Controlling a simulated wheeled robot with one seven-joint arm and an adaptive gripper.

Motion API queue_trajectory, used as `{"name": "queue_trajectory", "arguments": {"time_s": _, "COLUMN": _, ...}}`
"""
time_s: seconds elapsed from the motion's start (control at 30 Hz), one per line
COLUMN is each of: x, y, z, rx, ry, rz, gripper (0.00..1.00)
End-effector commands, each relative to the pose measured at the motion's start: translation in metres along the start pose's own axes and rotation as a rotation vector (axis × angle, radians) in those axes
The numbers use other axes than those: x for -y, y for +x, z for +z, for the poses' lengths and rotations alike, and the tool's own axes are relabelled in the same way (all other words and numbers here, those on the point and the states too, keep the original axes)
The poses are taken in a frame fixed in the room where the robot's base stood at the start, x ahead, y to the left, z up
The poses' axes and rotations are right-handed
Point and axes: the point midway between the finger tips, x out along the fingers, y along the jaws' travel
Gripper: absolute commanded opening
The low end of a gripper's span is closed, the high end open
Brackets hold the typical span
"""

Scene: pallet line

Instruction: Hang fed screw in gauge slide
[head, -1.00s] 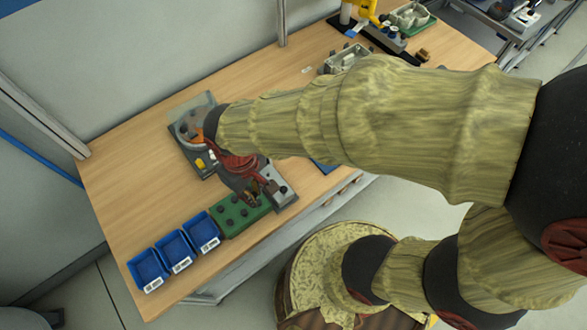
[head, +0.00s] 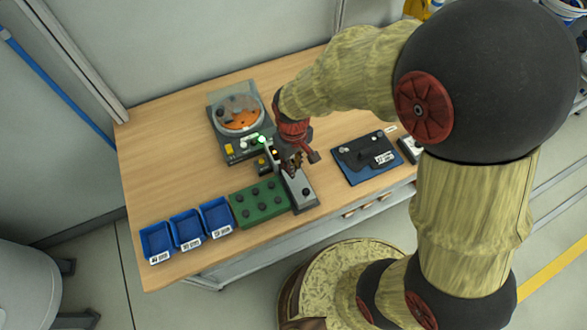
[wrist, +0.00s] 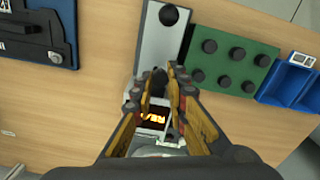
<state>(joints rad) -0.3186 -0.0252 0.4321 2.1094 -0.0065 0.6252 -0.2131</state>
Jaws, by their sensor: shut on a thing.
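My gripper (head: 294,165) hangs over the back end of a narrow grey block (head: 305,199) with a dark knob, which I take to be the gauge slide. The block also shows beyond the fingertips in the wrist view (wrist: 163,38). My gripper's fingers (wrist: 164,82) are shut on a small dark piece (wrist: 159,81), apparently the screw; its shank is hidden. I cannot tell whether the screw touches the block. The round screw feeder (head: 239,113), with an orange bowl, stands behind and left of my gripper. A green light shows beside it.
A green block (head: 259,203) with several black knobs sits left of the grey block. Blue bins (head: 187,229) line up further left. A blue mat with a black plate (head: 367,156) lies to the right. A small lit display (wrist: 153,117) is under the fingers. Bare wood lies around.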

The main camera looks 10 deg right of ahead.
Motion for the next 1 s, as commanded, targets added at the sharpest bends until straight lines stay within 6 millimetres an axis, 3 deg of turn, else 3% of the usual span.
{"name": "queue_trajectory", "arguments": {"time_s": 0.27, "x": -0.009, "y": 0.016, "z": -0.009, "rx": 0.001, "ry": 0.000, "rz": 0.000, "gripper": 0.03}}
{"name": "queue_trajectory", "arguments": {"time_s": 0.5, "x": -0.008, "y": 0.045, "z": -0.009, "rx": 0.000, "ry": -0.001, "rz": 0.000, "gripper": 0.00}}
{"name": "queue_trajectory", "arguments": {"time_s": 0.97, "x": -0.008, "y": 0.051, "z": -0.009, "rx": -0.001, "ry": 0.000, "rz": 0.000, "gripper": 0.00}}
{"name": "queue_trajectory", "arguments": {"time_s": 1.0, "x": -0.008, "y": 0.050, "z": -0.009, "rx": -0.001, "ry": 0.000, "rz": 0.000, "gripper": 0.17}}
